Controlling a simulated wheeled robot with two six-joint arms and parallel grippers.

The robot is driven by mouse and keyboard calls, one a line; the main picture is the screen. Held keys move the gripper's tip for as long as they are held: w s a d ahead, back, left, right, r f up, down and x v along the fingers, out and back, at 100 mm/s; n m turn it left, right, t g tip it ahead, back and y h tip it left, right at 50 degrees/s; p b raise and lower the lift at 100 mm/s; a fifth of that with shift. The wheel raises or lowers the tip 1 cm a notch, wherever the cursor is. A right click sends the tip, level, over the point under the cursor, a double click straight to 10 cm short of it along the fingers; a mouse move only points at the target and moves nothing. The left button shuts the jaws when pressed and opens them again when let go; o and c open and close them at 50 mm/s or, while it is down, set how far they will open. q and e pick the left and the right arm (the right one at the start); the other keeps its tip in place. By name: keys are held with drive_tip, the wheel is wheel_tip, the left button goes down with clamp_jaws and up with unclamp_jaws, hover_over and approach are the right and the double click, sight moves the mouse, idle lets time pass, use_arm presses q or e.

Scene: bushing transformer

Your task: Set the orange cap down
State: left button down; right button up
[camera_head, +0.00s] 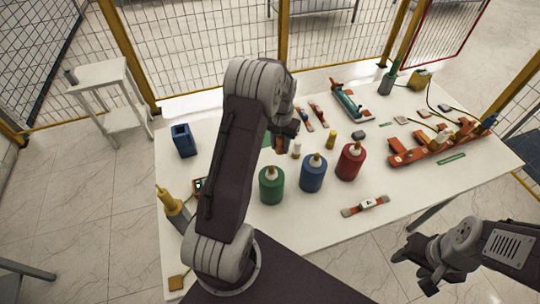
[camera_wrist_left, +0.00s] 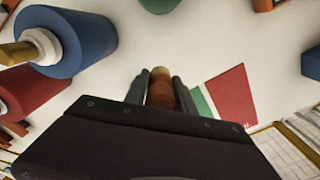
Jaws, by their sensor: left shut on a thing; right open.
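My left gripper (camera_head: 284,138) is over the middle of the white table, behind the green bottle. It is shut on the orange cap (camera_wrist_left: 160,92), which shows between the two fingers in the left wrist view. In the head view the cap (camera_head: 279,144) is mostly hidden by my arm and fingers. I cannot tell whether the cap touches the table. My right gripper (camera_head: 428,278) is open and empty, off the table's front edge at the lower right.
Green (camera_head: 271,185), blue (camera_head: 313,173) and red (camera_head: 350,162) bottles stand in front of the gripper. A red-green card (camera_wrist_left: 232,97) lies beside the cap. An orange rack (camera_head: 435,146) is at right.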

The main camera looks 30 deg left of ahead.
use_arm(q)
drive_tip(key=s+a+f, duration=0.1)
drive_tip(key=a, duration=0.1)
drive_tip(key=s+a+f+p, duration=0.1)
drive_tip(key=s+a+f, duration=0.2)
drive_tip(key=a, duration=0.1)
drive_tip(key=shift+s+a+f, duration=0.15)
drive_tip(key=shift+f, duration=0.05)
wheel_tip(320, 180, down, 4)
drive_tip(key=shift+r+p, duration=0.1)
drive_tip(key=shift+p, duration=0.7)
drive_tip(key=shift+f, duration=0.3)
drive_tip(key=c, duration=1)
unclamp_jaws()
drive_tip(key=shift+c, duration=0.2)
use_arm(e)
wheel_tip(320, 180, up, 3)
drive_tip(key=shift+a+f, duration=0.1)
use_arm(q)
drive_tip(key=shift+r, duration=0.15)
drive_tip(key=shift+r, duration=0.25)
wheel_tip(320, 180, up, 12)
drive_tip(key=b, duration=0.2)
drive_tip(key=shift+f, duration=0.15)
use_arm(e)
wheel_tip(320, 180, down, 2)
